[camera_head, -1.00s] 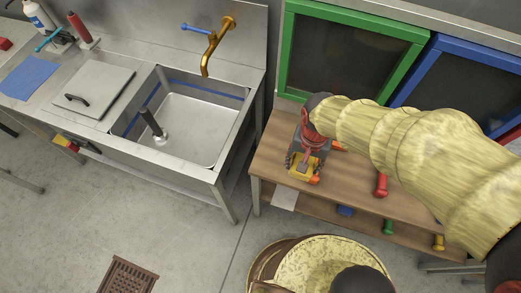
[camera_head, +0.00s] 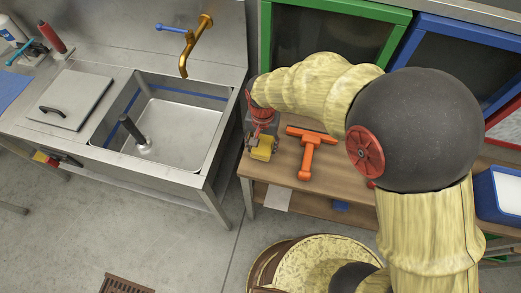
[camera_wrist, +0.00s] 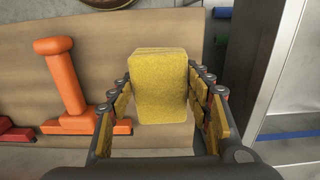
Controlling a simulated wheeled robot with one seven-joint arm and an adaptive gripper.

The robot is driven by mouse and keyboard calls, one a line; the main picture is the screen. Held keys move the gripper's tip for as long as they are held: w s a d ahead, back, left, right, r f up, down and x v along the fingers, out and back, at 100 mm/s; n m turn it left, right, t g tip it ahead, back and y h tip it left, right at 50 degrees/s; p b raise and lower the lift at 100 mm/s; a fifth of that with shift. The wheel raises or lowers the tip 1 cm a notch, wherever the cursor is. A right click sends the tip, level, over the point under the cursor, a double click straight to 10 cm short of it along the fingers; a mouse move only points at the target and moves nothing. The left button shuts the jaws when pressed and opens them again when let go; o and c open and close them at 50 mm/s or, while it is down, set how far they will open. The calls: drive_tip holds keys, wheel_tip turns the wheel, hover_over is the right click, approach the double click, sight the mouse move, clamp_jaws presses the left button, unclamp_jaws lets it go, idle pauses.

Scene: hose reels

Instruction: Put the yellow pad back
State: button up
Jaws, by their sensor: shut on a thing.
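The yellow pad (camera_wrist: 158,85) is a small block held between the two fingers of my gripper (camera_wrist: 160,108) in the wrist view. In the head view my gripper (camera_head: 262,140) is over the left end of the wooden bench (camera_head: 330,185), and the yellow pad (camera_head: 263,152) shows at its fingertips. I cannot tell whether the pad touches the bench top. An orange T-shaped tool (camera_head: 308,150) lies on the bench just right of my gripper; it also shows at the left of the wrist view (camera_wrist: 65,80).
A steel sink (camera_head: 170,130) with a gold tap (camera_head: 190,50) stands left of the bench, across a narrow gap. Green-framed (camera_head: 335,14) and blue-framed panels stand behind the bench. A round patterned seat (camera_head: 315,262) is in front. A blue bin (camera_head: 490,200) is at the right.

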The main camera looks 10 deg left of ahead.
sight(260, 149)
drive_tip(key=shift+w+a+f+b, duration=0.2)
drive_tip(key=shift+f+b, duration=0.1)
drive_tip(key=shift+f, duration=0.7)
drive_tip(key=shift+w+a+f+b, duration=0.1)
drive_tip(key=shift+a+f+b, duration=0.15)
drive_tip(key=shift+f, duration=0.7)
drive_tip(key=shift+d, duration=0.1)
drive_tip(key=shift+f, duration=0.15)
drive_tip(key=o, duration=1.1)
wheel_tip(260, 149, up, 12)
drive_tip(key=p, duration=0.3)
drive_tip(key=shift+r, duration=0.2)
